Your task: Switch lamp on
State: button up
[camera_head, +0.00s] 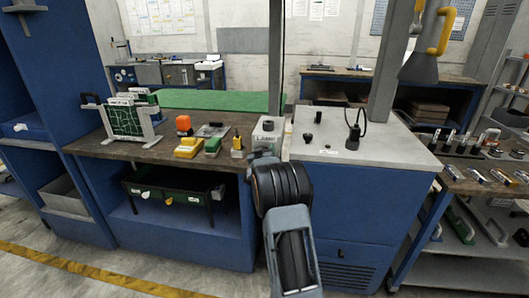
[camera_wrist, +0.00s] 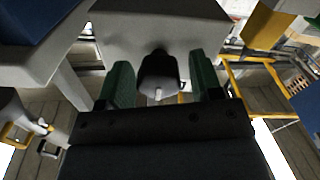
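A small light-grey box with a printed label (camera_head: 267,128) stands at the bench edge in the head view, directly beyond my arm. Its lower part is hidden by my arm. In the wrist view a dark knob-like part (camera_wrist: 159,72) with a pale tip sticks out from a grey housing (camera_wrist: 185,25). My gripper (camera_wrist: 162,82) is open, with its green fingers on either side of that part and a gap visible on both sides. In the head view my arm hides the gripper. A grey cone-shaped head with a yellow handle (camera_head: 421,65) hangs at the upper right; I cannot tell whether any lamp is lit.
A grey-topped blue cabinet (camera_head: 390,152) with small black knobs and a black cable stands right of the box. The wooden bench (camera_head: 150,151) at left holds orange, yellow and green items and a circuit-board rack (camera_head: 125,118). A grey post (camera_head: 276,60) rises behind the box.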

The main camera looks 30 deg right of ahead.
jog(key=c, duration=0.8)
jog(key=m+b, duration=0.1)
jog(key=b, duration=0.1)
jog(key=m+b, duration=0.1)
jog(key=shift+f+m+b, duration=0.25)
jog(key=shift+m+b, duration=0.05)
jog(key=shift+b, duration=0.1)
jog(key=m+b, duration=0.6)
jog(key=shift+s+d, duration=0.1)
jog(key=m+b, duration=0.3)
jog(key=m, duration=0.2)
jog(key=shift+d+m+b, duration=0.1)
jog(key=shift+m+b, duration=1.45)
jog(key=shift+m, duration=0.55)
jog(key=o, duration=0.9)
jog(key=shift+s+r, duration=0.1)
